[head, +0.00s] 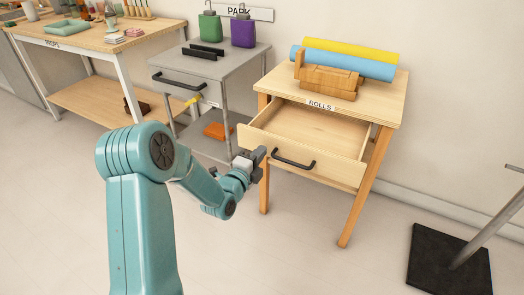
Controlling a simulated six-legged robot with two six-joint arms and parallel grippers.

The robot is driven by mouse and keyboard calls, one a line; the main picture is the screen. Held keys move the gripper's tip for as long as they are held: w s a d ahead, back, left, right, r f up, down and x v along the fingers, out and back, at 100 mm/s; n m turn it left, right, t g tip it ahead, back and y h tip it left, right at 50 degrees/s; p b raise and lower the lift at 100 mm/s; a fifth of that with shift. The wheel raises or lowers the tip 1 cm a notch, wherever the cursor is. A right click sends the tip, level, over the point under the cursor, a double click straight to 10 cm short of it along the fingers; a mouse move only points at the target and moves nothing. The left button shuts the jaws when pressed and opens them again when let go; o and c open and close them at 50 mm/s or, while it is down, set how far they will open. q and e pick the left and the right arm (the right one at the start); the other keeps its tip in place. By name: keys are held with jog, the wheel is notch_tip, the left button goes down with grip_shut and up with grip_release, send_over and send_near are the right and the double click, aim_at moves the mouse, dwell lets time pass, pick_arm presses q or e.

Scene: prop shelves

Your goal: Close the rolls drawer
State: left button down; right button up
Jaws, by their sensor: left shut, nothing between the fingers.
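The rolls drawer (320,131) is pulled open from a small wooden table and looks empty. Its front has a dark bar handle (294,160). A white "ROLLS" label (320,104) is on the table edge above it. My left gripper (260,153) is shut and empty, at the left end of the drawer front, left of the handle. I cannot tell whether it touches the drawer. My right gripper is not in view.
Blue and yellow rolls (345,62) and a wooden holder (328,82) lie on the tabletop (388,96). A grey metal cart (232,66) stands to the left, with a props bench (110,42) beyond. A black stand base (448,262) is at right. Floor in front is clear.

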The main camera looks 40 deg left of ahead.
pick_arm(q)
jog(key=shift+w+a, duration=0.15)
jog(key=shift+w, duration=0.55)
